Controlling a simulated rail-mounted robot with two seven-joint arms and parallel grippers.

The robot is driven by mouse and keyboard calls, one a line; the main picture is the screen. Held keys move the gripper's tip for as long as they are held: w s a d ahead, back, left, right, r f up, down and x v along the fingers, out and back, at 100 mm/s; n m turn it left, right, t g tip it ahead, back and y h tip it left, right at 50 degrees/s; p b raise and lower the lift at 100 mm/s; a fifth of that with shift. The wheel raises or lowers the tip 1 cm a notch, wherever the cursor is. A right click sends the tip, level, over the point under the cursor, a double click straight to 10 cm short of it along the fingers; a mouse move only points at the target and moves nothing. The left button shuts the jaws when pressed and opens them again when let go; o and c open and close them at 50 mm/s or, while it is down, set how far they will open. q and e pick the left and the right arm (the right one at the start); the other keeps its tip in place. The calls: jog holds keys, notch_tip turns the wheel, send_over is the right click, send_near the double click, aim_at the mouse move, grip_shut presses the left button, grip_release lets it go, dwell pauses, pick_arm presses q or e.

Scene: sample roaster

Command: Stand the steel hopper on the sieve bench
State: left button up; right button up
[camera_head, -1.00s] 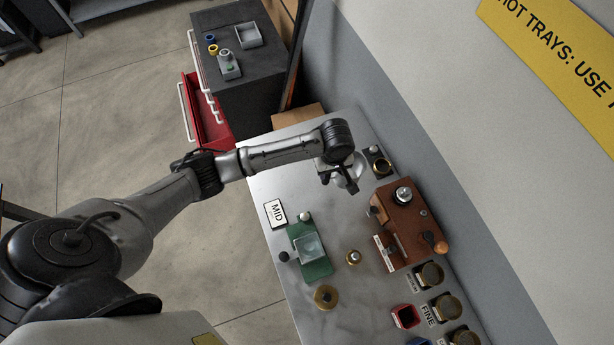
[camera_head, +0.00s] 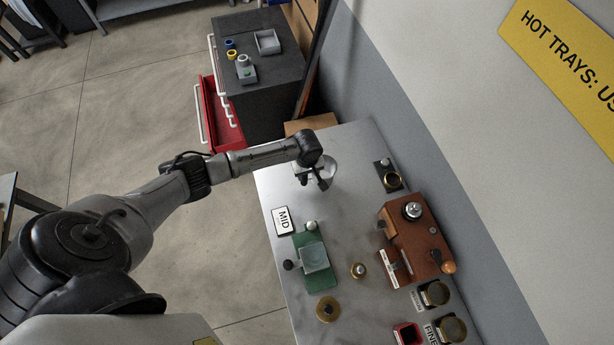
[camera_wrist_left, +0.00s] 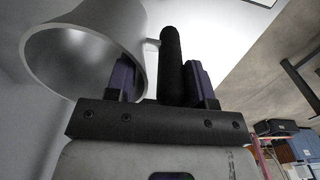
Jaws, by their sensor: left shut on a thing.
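The steel hopper (camera_head: 330,166) is a pale grey cone, partly hidden by my left arm in the head view. My left gripper (camera_head: 319,182) holds it above the far end of the steel-topped bench (camera_head: 346,222). In the left wrist view the hopper (camera_wrist_left: 75,62) shows its wide round mouth at the left. The left gripper (camera_wrist_left: 165,80) is shut on its upright black handle (camera_wrist_left: 171,62), with a finger on either side. I cannot tell the hopper's height above the bench. My right gripper is out of view.
A black ring holder (camera_head: 389,176) stands right of the hopper. A dark cabinet (camera_head: 262,90) with an open red drawer (camera_head: 221,118) is beyond.

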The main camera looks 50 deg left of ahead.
pick_arm(q)
jog(key=shift+a+f, duration=0.1)
jog(key=shift+f, duration=1.95)
jog(key=o, duration=1)
notch_tip(320, 180, up, 12)
jog(key=shift+p, duration=0.4)
jog(key=s+d+f+m+t+h, duration=0.2)
jog(key=s+d+m, duration=0.7)
jog(key=s+d, duration=0.4)
jog(key=s+r+m+t+y, duration=0.1)
jog(key=s+r+m, duration=0.4)
jog(key=s, duration=0.8)
notch_tip(320, 180, up, 2)
jog(key=shift+s+a+r+m+t+y, duration=0.1)
jog(key=shift+s+a+m+t+y, duration=0.2)
jog(key=shift+a+y, duration=0.1)
